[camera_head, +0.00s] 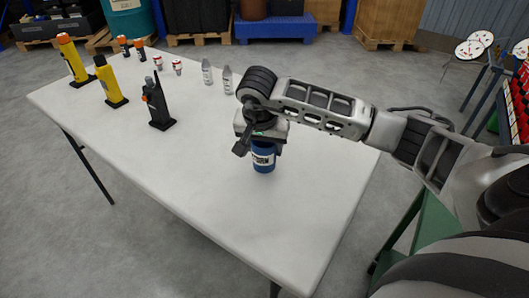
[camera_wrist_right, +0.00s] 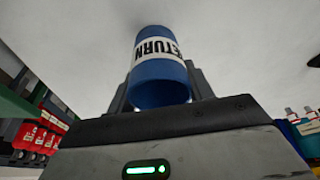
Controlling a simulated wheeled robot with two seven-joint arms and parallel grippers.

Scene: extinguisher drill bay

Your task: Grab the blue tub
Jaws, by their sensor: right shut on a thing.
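The blue tub (camera_head: 264,160) has a white label band and is at the right part of the white table (camera_head: 190,165). My right gripper (camera_head: 262,143) reaches it from above and is shut on it. In the right wrist view the tub (camera_wrist_right: 160,80) sits between the two fingers (camera_wrist_right: 160,92), with "RETURN" on its label. Whether the tub touches the table is hard to tell. My left gripper is not in view.
Two clear bottles (camera_head: 207,72) stand behind the tub. The table's front is clear. A rack of red items (camera_head: 518,105) stands at right.

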